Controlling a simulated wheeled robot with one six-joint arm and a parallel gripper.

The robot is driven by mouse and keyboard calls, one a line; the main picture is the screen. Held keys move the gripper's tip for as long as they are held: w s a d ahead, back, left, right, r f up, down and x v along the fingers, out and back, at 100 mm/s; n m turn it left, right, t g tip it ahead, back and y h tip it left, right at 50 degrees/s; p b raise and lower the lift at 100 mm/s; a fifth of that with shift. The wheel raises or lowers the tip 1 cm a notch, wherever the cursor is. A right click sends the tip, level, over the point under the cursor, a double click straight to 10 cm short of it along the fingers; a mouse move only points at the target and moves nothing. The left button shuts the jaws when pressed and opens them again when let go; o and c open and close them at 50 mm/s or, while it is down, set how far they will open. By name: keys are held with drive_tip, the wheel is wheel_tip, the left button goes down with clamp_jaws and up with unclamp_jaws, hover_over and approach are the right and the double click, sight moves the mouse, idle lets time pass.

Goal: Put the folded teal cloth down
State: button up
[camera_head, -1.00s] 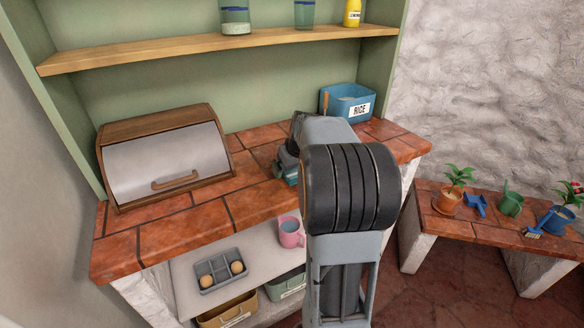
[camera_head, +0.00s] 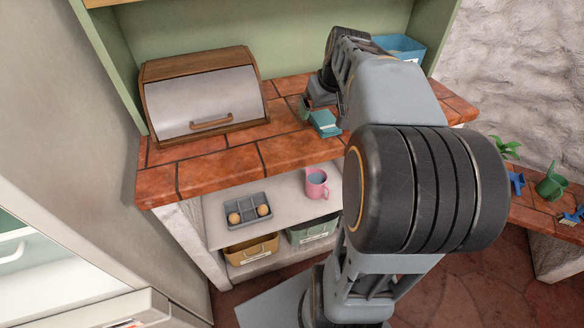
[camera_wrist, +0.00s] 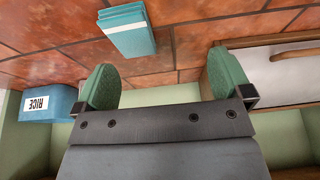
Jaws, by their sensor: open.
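The folded teal cloth (camera_head: 325,123) lies on the terracotta-tiled counter (camera_head: 290,150), near its front edge. It also shows in the wrist view (camera_wrist: 127,30), flat on the tiles and apart from the fingers. My gripper (camera_wrist: 163,85) is open, with its two green fingers spread wide and nothing between them. In the head view my gripper (camera_head: 309,104) is just beside the cloth, partly hidden by my own arm.
A bread box (camera_head: 203,97) with a closed lid stands left on the counter. A blue rice bin (camera_head: 401,46) stands at the back right. A pink mug (camera_head: 316,184) and a grey tray (camera_head: 248,212) sit on the shelf below. Bare tiles lie between bread box and cloth.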

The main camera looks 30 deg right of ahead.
drive_tip(key=s+a+f, duration=0.5)
drive_tip(key=a, duration=0.3)
drive_tip(key=s+a+f+n+g, duration=0.1)
drive_tip(key=s+a+f, duration=0.4)
drive_tip(key=a, duration=0.4)
drive_tip(key=shift+s+a+f, duration=0.25)
drive_tip(key=shift+s+a, duration=0.05)
drive_tip(key=shift+s, duration=0.5)
wheel_tip(320, 180, up, 10)
drive_tip(key=p, duration=0.9)
drive_tip(key=shift+s+r+n, duration=0.15)
drive_tip(key=shift+r+n, duration=0.1)
drive_tip(key=shift+n, duration=0.05)
drive_tip(key=shift+a, duration=0.1)
drive_tip(key=shift+c, duration=0.4)
